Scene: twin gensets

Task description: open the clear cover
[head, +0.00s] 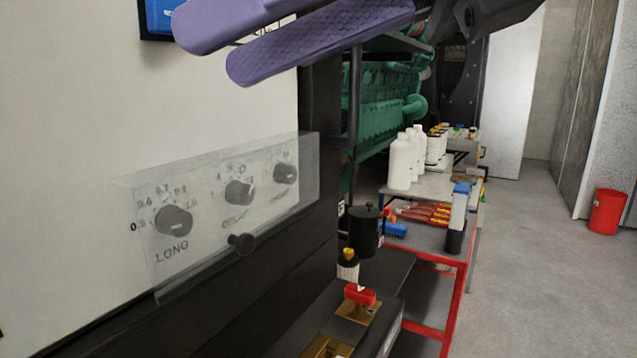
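The clear cover (205,253) sits on the pale panel at the left, in front of several black dials, including one labelled LONG (173,221). It hangs down over the dials and looks shut. A small black knob (242,244) is at its lower edge. My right gripper (218,50), with two purple ribbed fingers, comes in from the upper right. It is above the cover in the picture, apart from it. A gap shows between its fingers, and nothing is seen in it. My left gripper is not in view.
A red-framed cart (462,290) with tools and white bottles (400,163) stands right of the panel. A green engine (375,110) is behind it. A red bin (606,211) stands at the far right. The grey floor between is clear.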

